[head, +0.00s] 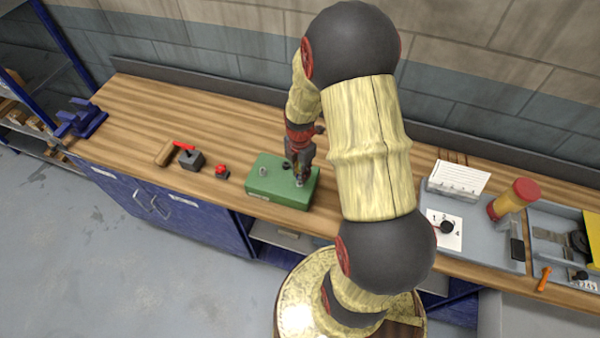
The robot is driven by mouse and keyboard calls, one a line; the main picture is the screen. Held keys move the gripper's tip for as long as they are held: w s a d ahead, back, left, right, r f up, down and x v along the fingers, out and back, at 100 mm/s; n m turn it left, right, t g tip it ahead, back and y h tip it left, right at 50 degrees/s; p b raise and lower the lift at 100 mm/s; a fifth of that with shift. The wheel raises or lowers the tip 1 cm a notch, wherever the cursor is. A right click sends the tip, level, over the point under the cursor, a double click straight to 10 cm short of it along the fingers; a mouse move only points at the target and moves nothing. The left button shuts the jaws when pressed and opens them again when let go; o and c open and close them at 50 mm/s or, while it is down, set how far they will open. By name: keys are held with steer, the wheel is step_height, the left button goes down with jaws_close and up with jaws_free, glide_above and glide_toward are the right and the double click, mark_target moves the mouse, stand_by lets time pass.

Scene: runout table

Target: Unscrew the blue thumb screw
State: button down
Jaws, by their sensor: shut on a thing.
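A green block (283,193) lies on the wooden workbench near its front edge. A grey screw (262,171) stands on its left part and a dark one (286,166) near its back middle. My gripper (300,180) points down at the right part of the block and is shut on a small thumb screw there. The fingers cover most of that screw, and its blue colour does not show clearly. No other blue screw is seen on the block.
Left of the block on the workbench (145,105) are a red button (222,171), a grey box with a red lever (191,159) and a blue vise (82,119). To the right are a dial plate (443,231), a red-capped jar (513,199) and a grey tray (545,213).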

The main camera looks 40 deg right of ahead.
steer(key=shift+n, duration=1.1)
steer(key=c, duration=1.9)
jaws_free()
steer(key=shift+o, duration=0.7)
